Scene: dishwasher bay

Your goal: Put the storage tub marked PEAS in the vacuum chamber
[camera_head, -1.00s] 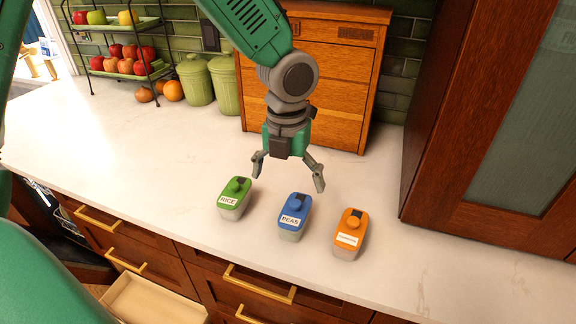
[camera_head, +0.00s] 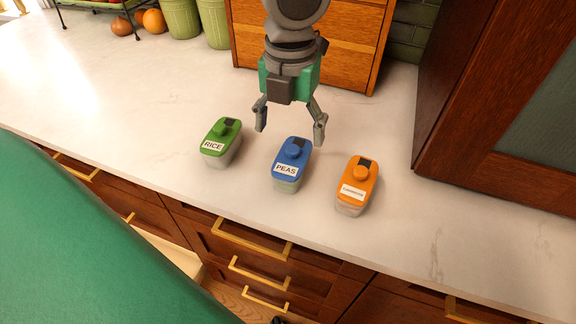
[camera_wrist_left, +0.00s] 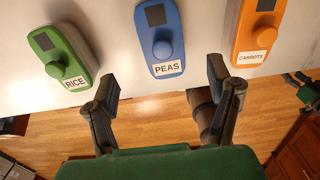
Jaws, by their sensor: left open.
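The PEAS tub (camera_head: 290,163) has a blue lid with a round knob and a white label. It stands upright on the counter, between the other two tubs. It also shows at top middle in the left wrist view (camera_wrist_left: 160,38). My left gripper (camera_head: 290,127) is open and empty just behind and above it, pointing down. In the left wrist view my gripper's fingers (camera_wrist_left: 163,88) are spread, with the PEAS tub beyond them and nothing between them. I cannot make out a vacuum chamber.
A green RICE tub (camera_head: 221,142) stands left of PEAS and an orange CARROTS tub (camera_head: 357,186) right. A wooden drawer box (camera_head: 340,45) stands behind my gripper. A dark cabinet (camera_head: 470,110) bounds the right. The counter's left side (camera_head: 120,90) is clear.

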